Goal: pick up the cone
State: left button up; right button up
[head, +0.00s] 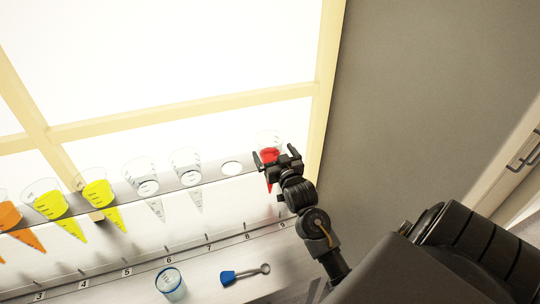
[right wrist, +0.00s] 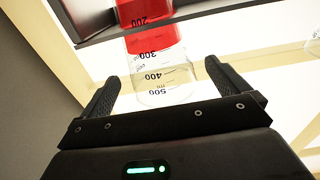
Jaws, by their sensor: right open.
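A clear measuring cone with red liquid (head: 269,153) stands in the right end of the shelf. My right gripper (head: 278,158) is at this cone, with its fingers apart. In the right wrist view the cone (right wrist: 157,65) shows its printed scale and lies between the two open fingers of the gripper (right wrist: 165,80). I see no firm contact between fingers and cone. Other cones in the shelf hold yellow liquid (head: 98,192) and orange liquid (head: 8,214), and some look empty (head: 186,166). My left gripper is not in view.
The metal shelf (head: 210,179) has an empty round hole (head: 232,169) left of the red cone. Below, a numbered counter carries a blue-rimmed cup (head: 171,285) and a blue-ended scoop (head: 243,273). A bright window lies behind, a grey wall (head: 420,100) to the right.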

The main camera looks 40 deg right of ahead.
jog(key=p+x, duration=0.1)
jog(key=x, duration=0.3)
jog(key=shift+w+r, duration=0.1)
jog(key=shift+w, duration=0.05)
jog(key=shift+c, duration=0.4)
jog(key=shift+d, duration=0.1)
jog(key=c, duration=1.2)
